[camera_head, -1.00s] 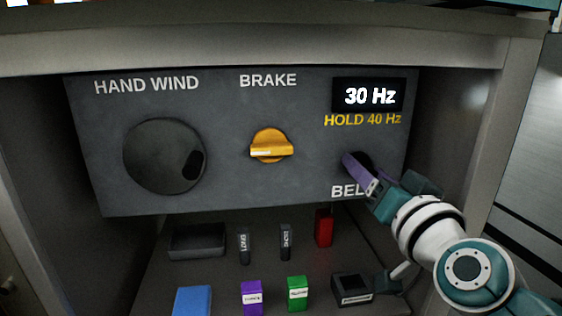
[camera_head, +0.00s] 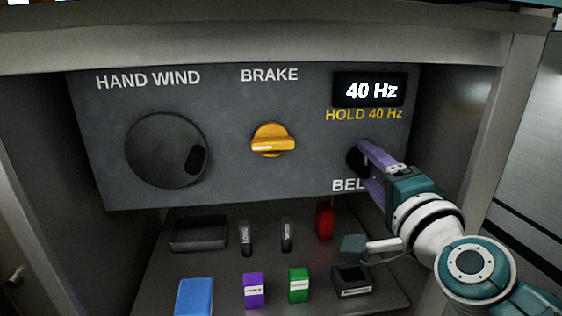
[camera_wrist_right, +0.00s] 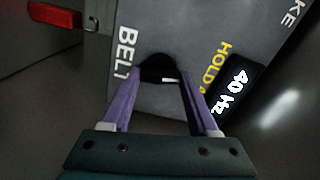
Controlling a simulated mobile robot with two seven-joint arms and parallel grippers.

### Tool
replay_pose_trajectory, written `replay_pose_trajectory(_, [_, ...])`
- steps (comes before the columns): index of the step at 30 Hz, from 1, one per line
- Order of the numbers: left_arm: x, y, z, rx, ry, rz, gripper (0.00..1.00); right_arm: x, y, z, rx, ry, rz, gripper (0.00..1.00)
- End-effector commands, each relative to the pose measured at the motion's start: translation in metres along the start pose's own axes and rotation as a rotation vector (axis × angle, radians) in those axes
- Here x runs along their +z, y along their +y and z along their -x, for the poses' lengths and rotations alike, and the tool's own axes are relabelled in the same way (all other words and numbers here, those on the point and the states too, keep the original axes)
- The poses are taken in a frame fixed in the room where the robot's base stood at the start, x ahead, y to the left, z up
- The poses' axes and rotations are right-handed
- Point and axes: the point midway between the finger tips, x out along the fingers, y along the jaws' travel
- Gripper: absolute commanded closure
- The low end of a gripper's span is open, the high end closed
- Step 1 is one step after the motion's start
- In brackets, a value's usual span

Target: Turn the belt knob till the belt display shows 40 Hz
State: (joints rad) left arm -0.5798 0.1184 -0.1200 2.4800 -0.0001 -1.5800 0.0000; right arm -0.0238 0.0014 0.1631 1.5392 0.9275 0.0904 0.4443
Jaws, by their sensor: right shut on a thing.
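The belt display (camera_head: 371,90) at the panel's upper right reads 40 Hz, above yellow text that says HOLD 40 Hz. It also shows in the right wrist view (camera_wrist_right: 236,88). The dark belt knob (camera_head: 354,160) sits below it, partly hidden by my gripper. In the right wrist view the black knob (camera_wrist_right: 158,68) with a white mark is between the two purple fingers. My right gripper (camera_head: 364,160) is shut on the knob, its wrist coming in from the lower right. My left gripper is not in view.
The panel also has a hand wind wheel (camera_head: 166,151) and an orange brake knob (camera_head: 272,140). Below, a shelf holds a dark tray (camera_head: 199,234), a red block (camera_head: 325,221), and blue (camera_head: 194,297), purple (camera_head: 253,290) and green (camera_head: 298,285) blocks.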

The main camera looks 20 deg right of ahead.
Motion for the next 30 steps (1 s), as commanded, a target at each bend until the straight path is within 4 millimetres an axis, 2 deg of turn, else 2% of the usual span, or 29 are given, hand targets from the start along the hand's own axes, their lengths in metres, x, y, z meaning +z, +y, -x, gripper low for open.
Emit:
replay_pose_trajectory(12, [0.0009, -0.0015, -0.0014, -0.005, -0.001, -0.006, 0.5, -0.0007, 0.0, -0.0001, -0.002, 0.002, -0.178, 0.95])
replay_pose_trajectory(28, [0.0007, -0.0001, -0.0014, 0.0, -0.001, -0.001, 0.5, -0.0008, 0.0001, -0.0001, -0.002, 0.003, -0.199, 0.95])
replay_pose_trajectory(29, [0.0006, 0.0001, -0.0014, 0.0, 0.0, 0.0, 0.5, -0.0008, 0.0001, -0.0001, -0.002, 0.003, -0.199, 0.38])
replay_pose_trajectory(30, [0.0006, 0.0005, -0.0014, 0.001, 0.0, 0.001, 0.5, -0.0008, 0.0002, -0.0001, -0.002, 0.003, -0.199, 0.33])
